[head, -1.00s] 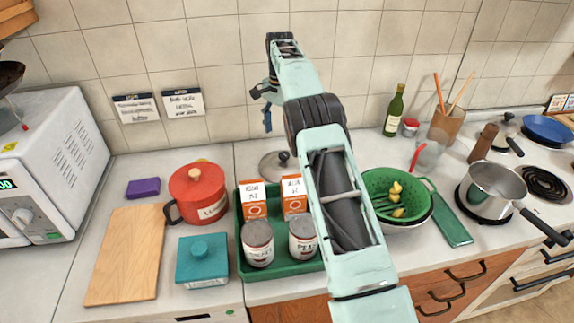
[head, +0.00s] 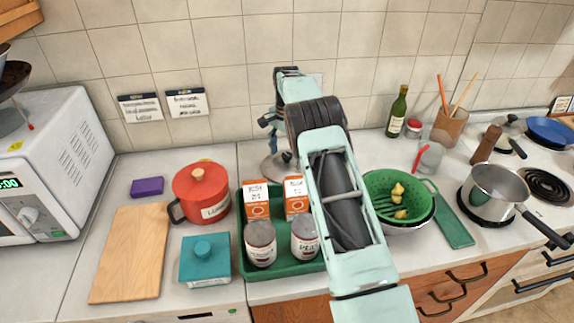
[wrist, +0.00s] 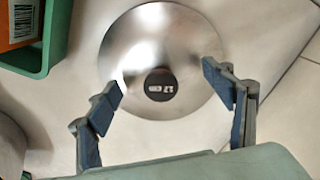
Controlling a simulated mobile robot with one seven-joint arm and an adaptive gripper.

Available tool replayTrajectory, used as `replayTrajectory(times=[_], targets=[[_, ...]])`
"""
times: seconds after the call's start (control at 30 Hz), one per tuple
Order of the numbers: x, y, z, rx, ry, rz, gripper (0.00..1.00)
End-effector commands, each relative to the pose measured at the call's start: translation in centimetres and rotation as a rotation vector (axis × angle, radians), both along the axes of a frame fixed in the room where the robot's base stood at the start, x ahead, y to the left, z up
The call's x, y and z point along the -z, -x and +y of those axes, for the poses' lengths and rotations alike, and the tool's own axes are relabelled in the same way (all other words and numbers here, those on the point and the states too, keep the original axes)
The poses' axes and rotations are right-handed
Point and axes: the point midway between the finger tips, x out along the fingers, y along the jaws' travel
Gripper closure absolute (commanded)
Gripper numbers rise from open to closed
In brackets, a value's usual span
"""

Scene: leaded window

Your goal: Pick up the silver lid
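The silver lid (wrist: 150,38) lies on the counter in the wrist view. It is a round metal disc with a dark round knob (wrist: 160,85) at its middle. My gripper (wrist: 163,80) is open above it, with one finger on each side of the knob and apart from it. In the head view the lid (head: 271,167) shows behind the green tray, partly hidden by my arm. My gripper (head: 272,125) is above the lid there, with its fingers partly hidden.
The green tray (head: 283,270) with cartons and cans stands just in front of the lid. A red pot (head: 200,190) is to the left. A green colander (head: 385,181) is to the right. The tiled wall (head: 230,80) is close behind.

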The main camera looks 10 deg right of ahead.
Motion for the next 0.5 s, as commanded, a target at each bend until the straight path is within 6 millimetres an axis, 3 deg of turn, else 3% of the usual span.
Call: replayTrajectory(times=[0.07, 0.5], targets=[[-0.03, -0.01, 0.01, 0.0, 0.0, 0.0, 0.33], [0.04, 0.02, 0.01, 0.0, 0.0, 0.001, 0.81]])
